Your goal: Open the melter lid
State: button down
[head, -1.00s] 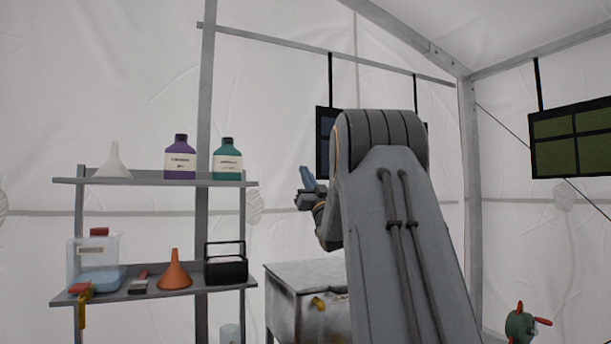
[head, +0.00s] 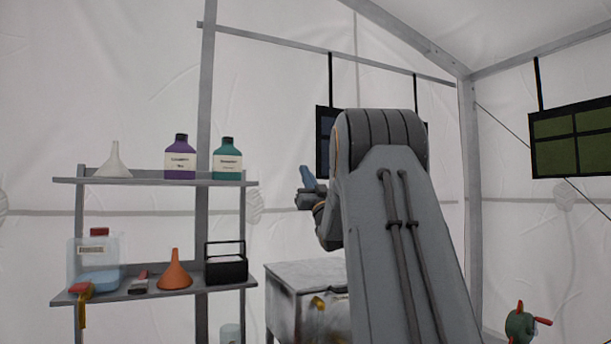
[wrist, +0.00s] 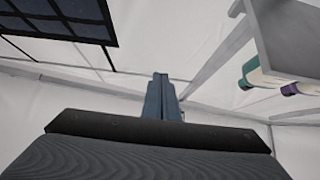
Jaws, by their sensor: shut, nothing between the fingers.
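A grey metal box with a flat top (head: 305,275), which looks like the melter, stands at the lower middle of the head view, partly hidden behind my arm. Its top lies flat and looks shut. A blurred yellow part shows on its front. My gripper (head: 307,178) is raised well above the box and touches nothing. In the wrist view its blue-grey fingers (wrist: 161,97) are together, with nothing between them. The wrist view does not show the box.
A shelf rack (head: 150,182) at the left holds bottles, funnels, a jug (head: 95,262) and a black caddy (head: 226,264). Dark panels hang behind my arm, and a green one (head: 570,138) hangs at right. A green device with red handles (head: 520,325) is at lower right.

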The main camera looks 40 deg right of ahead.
jog(key=shift+f, duration=0.1)
jog(key=b+v, duration=0.3)
jog(key=v, duration=0.4)
jog(key=c, duration=1.9)
grip_release()
jog(key=shift+s+f+b, duration=0.2)
jog(key=shift+s+b, duration=0.1)
jog(key=shift+b, duration=0.05)
jog(key=shift+o, duration=0.3)
jog(key=s+d+f+n+g+y+b, duration=0.1)
jog(key=s+f+n+y+b, duration=0.3)
jog(key=n, duration=0.8)
jog(key=s+f+g+y, duration=0.1)
jog(key=s+f+y, duration=0.1)
jog(key=s+y, duration=0.2)
jog(key=shift+s+n+g+b, duration=0.3)
jog(key=shift+s+n+g, duration=0.1)
jog(key=shift+s, duration=0.3)
jog(key=s+a+f+n+g+b, duration=0.1)
jog(key=s+f+n+g+b, duration=0.55)
jog(key=s+f, duration=1)
jog(key=shift+w+a+f+n+g+y+p, duration=0.15)
jog(key=shift+w+a+f+n+p, duration=0.2)
jog(key=shift+w, duration=0.95)
jog(key=shift+w+a+f+n+g+y+p, duration=0.15)
jog(key=shift+w+f+n+p, duration=0.3)
jog(key=shift+w, duration=0.85)
jog(key=shift+w+a+f+n+g+p, duration=0.2)
jog(key=shift+w+a+n+p, duration=0.2)
jog(key=shift+w, duration=0.9)
